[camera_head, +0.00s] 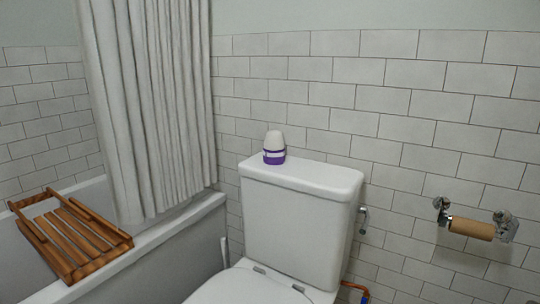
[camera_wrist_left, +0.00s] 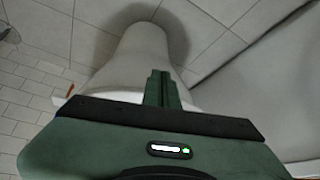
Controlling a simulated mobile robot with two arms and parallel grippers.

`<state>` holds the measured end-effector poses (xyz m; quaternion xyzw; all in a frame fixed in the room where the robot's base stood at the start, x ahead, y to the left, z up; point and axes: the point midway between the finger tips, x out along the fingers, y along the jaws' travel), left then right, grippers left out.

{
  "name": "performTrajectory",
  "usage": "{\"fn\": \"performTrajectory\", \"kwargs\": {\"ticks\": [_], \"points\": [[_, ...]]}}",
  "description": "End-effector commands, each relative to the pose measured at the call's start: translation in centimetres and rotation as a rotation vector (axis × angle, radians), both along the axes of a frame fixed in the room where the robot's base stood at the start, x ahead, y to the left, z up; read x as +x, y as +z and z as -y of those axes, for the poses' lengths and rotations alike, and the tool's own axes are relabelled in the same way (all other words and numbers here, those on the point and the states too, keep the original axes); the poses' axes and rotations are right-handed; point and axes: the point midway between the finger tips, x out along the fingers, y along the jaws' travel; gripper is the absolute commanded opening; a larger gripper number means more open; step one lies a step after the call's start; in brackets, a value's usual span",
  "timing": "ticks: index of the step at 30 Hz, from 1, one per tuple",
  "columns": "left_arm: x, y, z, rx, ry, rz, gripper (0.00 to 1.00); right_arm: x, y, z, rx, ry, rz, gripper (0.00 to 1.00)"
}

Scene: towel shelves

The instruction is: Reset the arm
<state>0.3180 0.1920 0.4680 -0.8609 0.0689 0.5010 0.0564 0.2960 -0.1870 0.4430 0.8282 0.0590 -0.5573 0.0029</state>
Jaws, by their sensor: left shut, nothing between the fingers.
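My left gripper (camera_wrist_left: 161,88) shows in the left wrist view, its two green fingers together with nothing between them. It points toward a white rounded form, which looks like the toilet's base (camera_wrist_left: 140,52), with the tiled floor around it. I cannot tell the distance between them. Neither of my arms shows in the head view, and my right gripper is in no view.
In the head view, a toilet (camera_head: 295,225) stands against the tiled wall with a white and purple bottle (camera_head: 274,148) on its tank. A bathtub (camera_head: 175,245) with a wooden rack (camera_head: 72,238) and curtain (camera_head: 150,100) is left. An empty-looking roll (camera_head: 472,229) hangs right.

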Motion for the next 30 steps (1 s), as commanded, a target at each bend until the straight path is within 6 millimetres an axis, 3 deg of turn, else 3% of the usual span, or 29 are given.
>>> {"fn": "performTrajectory", "kwargs": {"ticks": [3,6,15,22,26,30], "points": [[-2.9,-1.4,-0.9,0.027,0.012,-0.130,0.00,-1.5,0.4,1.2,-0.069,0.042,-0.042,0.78],[-4.6,-1.8,-1.4,0.044,0.017,-0.215,0.00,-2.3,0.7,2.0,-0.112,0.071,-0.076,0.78],[-3.1,-5.0,-1.0,0.043,0.011,-0.244,0.00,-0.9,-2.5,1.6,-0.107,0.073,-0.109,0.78],[-3.6,-8.2,-0.9,0.047,0.004,-0.280,0.00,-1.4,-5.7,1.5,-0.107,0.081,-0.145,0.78],[-5.7,-10.4,-1.2,0.051,-0.002,-0.313,0.00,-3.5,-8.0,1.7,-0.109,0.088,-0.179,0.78],[-9.9,-12.6,-1.8,0.057,-0.010,-0.350,0.00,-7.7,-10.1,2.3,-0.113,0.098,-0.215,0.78]]}}
